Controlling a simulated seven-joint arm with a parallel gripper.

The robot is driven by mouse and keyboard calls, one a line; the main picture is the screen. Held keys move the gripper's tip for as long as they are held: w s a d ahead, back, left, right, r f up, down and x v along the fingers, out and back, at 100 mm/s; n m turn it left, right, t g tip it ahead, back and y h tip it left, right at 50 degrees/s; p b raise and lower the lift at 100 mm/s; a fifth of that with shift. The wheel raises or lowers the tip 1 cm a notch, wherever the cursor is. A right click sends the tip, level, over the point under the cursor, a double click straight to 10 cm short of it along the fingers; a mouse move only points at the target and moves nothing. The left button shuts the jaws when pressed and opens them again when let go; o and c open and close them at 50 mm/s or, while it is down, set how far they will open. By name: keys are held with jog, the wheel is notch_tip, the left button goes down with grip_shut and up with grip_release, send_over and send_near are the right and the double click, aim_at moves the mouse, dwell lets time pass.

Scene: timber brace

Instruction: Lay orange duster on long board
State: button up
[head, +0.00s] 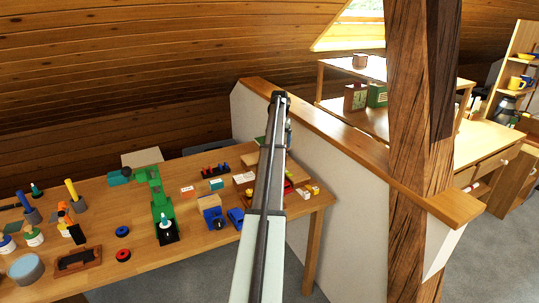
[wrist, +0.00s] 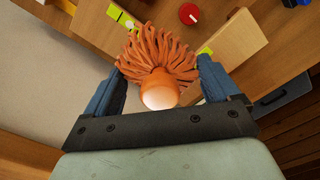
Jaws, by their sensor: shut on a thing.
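In the wrist view my gripper (wrist: 160,78) has its blue fingers shut on the orange duster (wrist: 157,52). The duster has a fringe of thick orange strands and a pale, rounded orange end facing the camera. It is held above the tabletop.
The workbench (head: 100,220) holds a green machine (head: 162,205), a blue toy-like item (head: 213,217), pots and several small blocks. A low wall with a wooden cap (head: 335,128) stands right beside the bench, with a thick timber post (head: 415,160) further right.

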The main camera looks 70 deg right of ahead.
jog(key=w+d, duration=0.8)
jog(key=w, duration=0.2)
jog(key=shift+m, duration=0.5)
jog(key=shift+d+f, duration=0.15)
jog(key=shift+f, duration=4.3)
jog(key=shift+f, duration=0.15)
jog(key=o, duration=0.8)
notch_tip(320, 180, up, 12)
jog(key=shift+r, duration=0.15)
